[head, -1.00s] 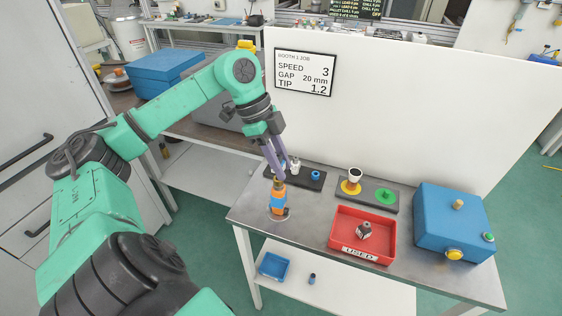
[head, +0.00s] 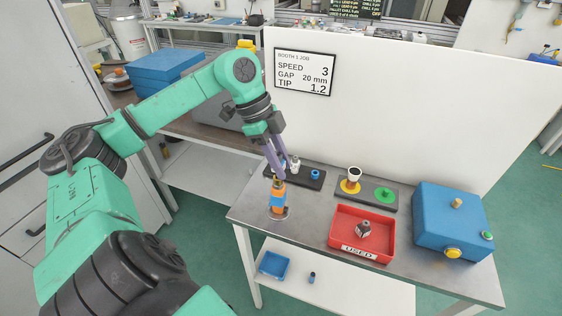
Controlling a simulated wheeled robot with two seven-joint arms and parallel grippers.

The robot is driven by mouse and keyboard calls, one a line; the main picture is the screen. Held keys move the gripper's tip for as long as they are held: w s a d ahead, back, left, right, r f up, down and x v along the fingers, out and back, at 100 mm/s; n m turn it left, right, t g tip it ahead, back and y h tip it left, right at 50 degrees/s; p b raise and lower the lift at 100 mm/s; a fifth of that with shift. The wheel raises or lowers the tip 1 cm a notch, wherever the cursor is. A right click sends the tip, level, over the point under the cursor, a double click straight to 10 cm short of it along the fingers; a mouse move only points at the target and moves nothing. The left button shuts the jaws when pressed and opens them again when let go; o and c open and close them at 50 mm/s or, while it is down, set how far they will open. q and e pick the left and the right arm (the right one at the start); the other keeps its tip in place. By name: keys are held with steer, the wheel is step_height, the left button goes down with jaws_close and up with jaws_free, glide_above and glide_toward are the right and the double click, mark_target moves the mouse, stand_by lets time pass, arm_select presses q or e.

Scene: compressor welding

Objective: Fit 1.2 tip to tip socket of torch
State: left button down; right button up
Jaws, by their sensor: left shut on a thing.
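The torch (head: 278,202), orange with a blue band, stands upright near the left edge of the metal table. My left gripper (head: 279,177) points down right above the torch's top end, its purple fingers closed on a small tip that is mostly hidden between them. A little brass colour shows at the torch's top, but I cannot tell whether the held tip is seated in the socket or only over it. Behind the fingers, a dark rack (head: 313,184) holds a pale tip (head: 295,165) and a blue-ringed one (head: 315,174). My right gripper is out of view.
A red tray (head: 345,240) marked USED holds a grey part (head: 363,229). Behind it is a dark plate with yellow and green discs (head: 384,195) and a cup (head: 354,174). A blue box (head: 440,215) stands at the right. The wall sign (head: 304,72) reads TIP 1.2.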

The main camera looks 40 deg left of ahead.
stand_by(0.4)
arm_select(q)
steer(key=shift+f+b, duration=1.2)
steer(key=shift+f, duration=0.1)
steer(key=c, duration=0.5)
jaws_free()
steer(key=p+v, duration=0.4)
steer(key=v, duration=1)
steer(key=shift+a+r+p, duration=0.15)
steer(key=shift+r+p, duration=0.15)
steer(key=shift+p, duration=0.1)
